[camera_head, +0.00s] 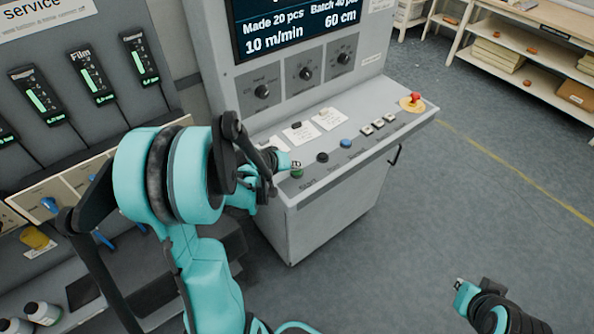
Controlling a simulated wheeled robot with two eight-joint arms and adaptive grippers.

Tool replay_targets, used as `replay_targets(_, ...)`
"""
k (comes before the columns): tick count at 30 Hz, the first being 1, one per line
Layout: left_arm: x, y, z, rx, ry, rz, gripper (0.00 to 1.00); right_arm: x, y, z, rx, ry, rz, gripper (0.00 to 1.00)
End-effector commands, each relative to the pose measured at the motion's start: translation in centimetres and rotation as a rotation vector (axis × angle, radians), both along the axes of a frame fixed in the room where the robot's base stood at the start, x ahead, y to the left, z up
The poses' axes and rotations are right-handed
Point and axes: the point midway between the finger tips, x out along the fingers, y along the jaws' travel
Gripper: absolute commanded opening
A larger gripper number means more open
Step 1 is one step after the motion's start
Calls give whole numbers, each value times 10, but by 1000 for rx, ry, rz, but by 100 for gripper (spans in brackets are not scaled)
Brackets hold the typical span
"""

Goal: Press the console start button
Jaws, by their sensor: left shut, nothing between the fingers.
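The grey console (330,200) stands in the middle with a sloped panel. The green start button (297,174) is at the left end of its button row, above a label reading Start. My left gripper (288,164) is shut and empty, with its tip right at the green button's upper left edge. I cannot tell whether it touches the button. The wrist and arm hide the panel's left end. My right gripper (466,299) is at the lower right over the floor, far from the console; its finger opening is unclear.
A black button (322,157), a blue button (346,143) and a red emergency knob (414,97) on a yellow base share the panel. A screen (300,27) and dials are above. Gauges (92,78) hang left. Shelves (520,60) stand back right; the floor between is clear.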

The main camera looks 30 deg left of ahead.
Motion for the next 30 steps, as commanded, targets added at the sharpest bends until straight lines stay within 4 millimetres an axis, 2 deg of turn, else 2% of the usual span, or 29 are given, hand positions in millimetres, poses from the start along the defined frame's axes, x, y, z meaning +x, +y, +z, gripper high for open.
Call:
replay_targets(17,0,0,-8,0,0,0,0,0,0,-8,0,0,0,0)
replay_targets(30,0,0,-1,0,1,-1,0,0,0,-2,0,0,0,0)
